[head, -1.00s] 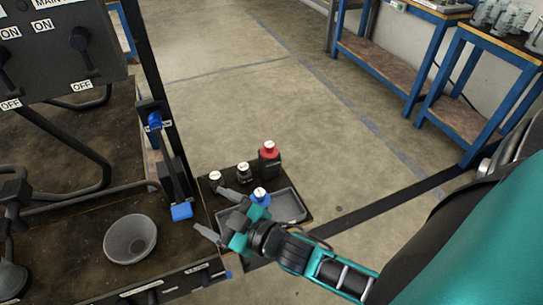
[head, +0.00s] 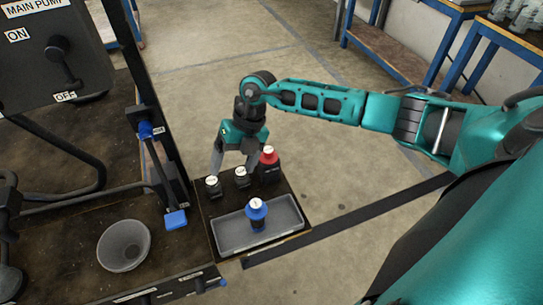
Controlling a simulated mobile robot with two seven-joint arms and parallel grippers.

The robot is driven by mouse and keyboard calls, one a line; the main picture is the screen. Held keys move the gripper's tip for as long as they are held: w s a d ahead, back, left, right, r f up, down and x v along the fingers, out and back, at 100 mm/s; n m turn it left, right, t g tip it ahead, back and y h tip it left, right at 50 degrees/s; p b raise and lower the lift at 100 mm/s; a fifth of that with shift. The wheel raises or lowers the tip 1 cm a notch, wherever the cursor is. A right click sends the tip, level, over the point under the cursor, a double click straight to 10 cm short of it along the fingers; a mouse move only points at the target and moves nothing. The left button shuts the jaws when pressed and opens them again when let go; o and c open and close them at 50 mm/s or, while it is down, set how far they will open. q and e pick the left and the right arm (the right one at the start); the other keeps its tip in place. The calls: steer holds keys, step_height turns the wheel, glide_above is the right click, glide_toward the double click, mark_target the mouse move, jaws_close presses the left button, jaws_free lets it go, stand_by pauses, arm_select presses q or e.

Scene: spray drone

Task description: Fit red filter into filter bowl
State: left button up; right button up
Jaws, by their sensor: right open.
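A grey bowl (head: 124,245), which looks like the filter bowl, sits open on the dark bench at the lower left. I cannot make out a red filter in it. The only red piece I see is a dark bottle with a red top (head: 268,165) at the back of the small side shelf. I cannot tell whether it is the red filter. My right gripper (head: 236,163) points down, open, just over the back of that shelf. Its fingers are spread near the small dark bottles, left of the red-topped one. My left gripper is not in view.
A blue bottle (head: 257,214) stands in the grey tray (head: 228,240) on the shelf. Small dark white-capped bottles (head: 213,187) stand behind the tray. A blue-handled lever (head: 176,218) and a switch panel (head: 50,60) stand left. Open floor lies beyond.

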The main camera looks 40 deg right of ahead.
mark_target(268, 150)
steer(key=w+d+r+h, duration=0.1)
steer(key=d, duration=0.3)
steer(key=w+d+h, duration=0.1)
steer(key=d+h, duration=0.1)
steer(key=d, duration=0.2)
steer(key=w+d+r+m+h, duration=0.1)
steer(key=d, duration=0.3)
steer(key=shift+w+r+h, duration=0.25)
steer(key=shift+r+h, duration=0.1)
steer(key=shift+h, duration=0.05)
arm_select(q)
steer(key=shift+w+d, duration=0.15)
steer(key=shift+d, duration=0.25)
arm_select(e)
steer(key=shift+a+f, duration=0.1)
steer(key=shift+f, duration=0.05)
step_height(268, 150, down, 8)
steer(key=b, duration=0.6)
steer(key=shift+f+b, duration=0.25)
steer(key=shift+b, duration=0.05)
steer(key=shift+f, duration=0.1)
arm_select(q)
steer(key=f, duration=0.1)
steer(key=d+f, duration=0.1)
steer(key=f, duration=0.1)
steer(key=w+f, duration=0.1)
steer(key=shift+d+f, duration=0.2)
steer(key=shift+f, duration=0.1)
